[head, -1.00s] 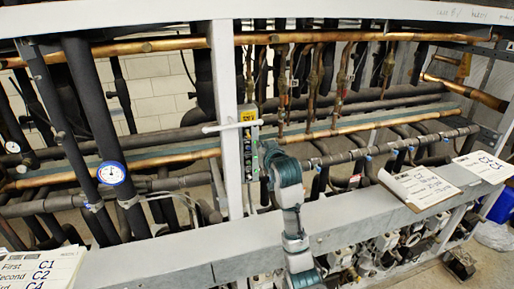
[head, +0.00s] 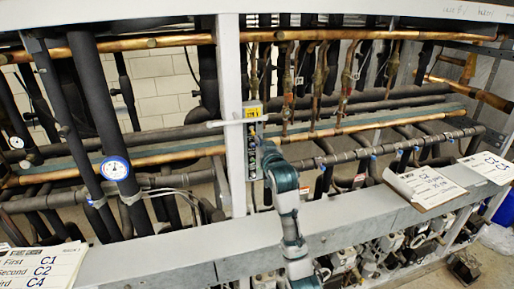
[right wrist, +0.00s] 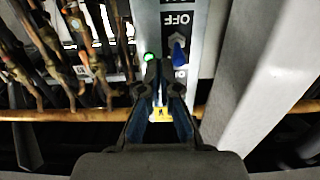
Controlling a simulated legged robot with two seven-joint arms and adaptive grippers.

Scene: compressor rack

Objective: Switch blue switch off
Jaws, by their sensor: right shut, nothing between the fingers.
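The blue switch (right wrist: 179,54) shows in the right wrist view on a narrow grey panel, beside a black label reading OFF (right wrist: 178,19). A lit green lamp (right wrist: 149,57) is on the panel to its left. My right gripper (right wrist: 164,70) is shut and empty. Its fingertips lie between the lamp and the switch in the picture; I cannot tell whether they touch the switch. In the head view the switch box (head: 252,137) is fixed to a white post, and my right gripper (head: 268,149) is at its right side, partly hiding it. My left gripper is out of view.
The white post (head: 231,110) stands left of the box. Copper pipes (head: 150,42) and dark pipes run behind. A grey beam (head: 170,250) crosses in front below, with a clipboard (head: 425,185) lying at right. A round gauge (head: 115,168) is at left.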

